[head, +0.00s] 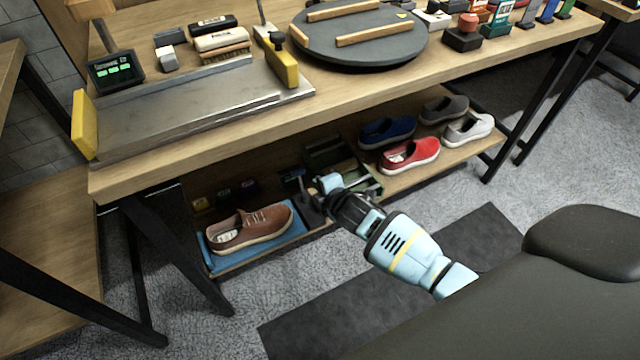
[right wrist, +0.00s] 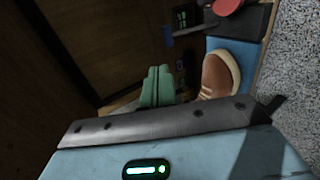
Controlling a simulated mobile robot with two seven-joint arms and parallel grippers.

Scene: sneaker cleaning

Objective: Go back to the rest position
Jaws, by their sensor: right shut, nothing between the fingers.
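My right gripper (head: 308,200) reaches in over the lower shelf, under the workbench top. It is to the right of a brown shoe (head: 252,228). Its fingers are shut and hold nothing; in the right wrist view they are the pale green pair (right wrist: 157,85) near the middle. The brown shoe stands on a blue mat (head: 212,262) at the left of the lower shelf. The shoe's toe (right wrist: 221,74) shows just right of the fingers in the right wrist view, apart from them. My left gripper is not in view.
The workbench top (head: 330,108) overhangs the shelf and my right gripper. A red shoe (head: 410,155), a blue shoe (head: 386,132) and other shoes stand right on the shelf. A metal tray (head: 190,112) and round turntable (head: 375,55) are on top. Carpet in front is clear.

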